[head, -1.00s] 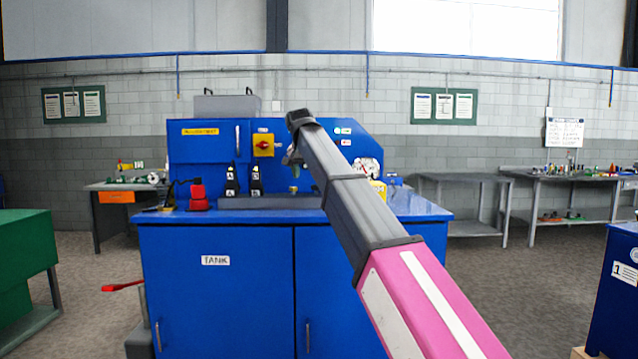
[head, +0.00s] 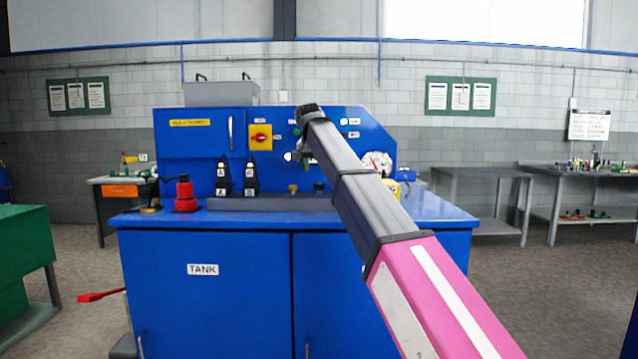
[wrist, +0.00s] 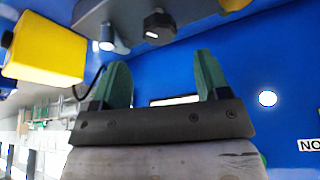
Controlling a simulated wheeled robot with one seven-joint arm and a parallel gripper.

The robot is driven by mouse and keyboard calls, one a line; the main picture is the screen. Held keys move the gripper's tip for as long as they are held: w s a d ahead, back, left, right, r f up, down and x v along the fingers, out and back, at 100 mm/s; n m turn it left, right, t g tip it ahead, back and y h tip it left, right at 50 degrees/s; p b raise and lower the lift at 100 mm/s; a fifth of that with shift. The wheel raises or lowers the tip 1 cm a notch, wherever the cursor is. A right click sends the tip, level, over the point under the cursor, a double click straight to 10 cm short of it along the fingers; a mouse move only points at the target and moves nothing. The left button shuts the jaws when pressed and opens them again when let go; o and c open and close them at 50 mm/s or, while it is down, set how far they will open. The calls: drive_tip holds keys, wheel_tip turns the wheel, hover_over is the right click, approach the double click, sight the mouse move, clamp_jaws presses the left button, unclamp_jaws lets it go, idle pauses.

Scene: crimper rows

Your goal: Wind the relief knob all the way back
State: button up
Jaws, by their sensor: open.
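A black ribbed knob (wrist: 158,28) with a pale mark stands out at the top of the wrist view, beyond my green fingertips. In the head view a black knob (head: 319,186) sits low at the front of the blue bench's panel. Beside it is a brass-coloured knob (head: 293,188), whose edge also shows in the wrist view (wrist: 235,4). No label shows which is the relief knob. My gripper (wrist: 160,60) is open and empty, apart from both knobs. In the head view my arm hides most of it and part of the panel.
A yellow block (wrist: 42,48) and a grey cylindrical fitting (wrist: 108,38) lie near my gripper in the wrist view. A round gauge (head: 377,163) stands right of my arm. Two black levers (head: 223,178) and a red object (head: 185,194) stand at left.

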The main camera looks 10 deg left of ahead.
sight(319, 183)
drive_tip(key=shift+x, duration=3.15)
drive_tip(key=c, duration=0.9)
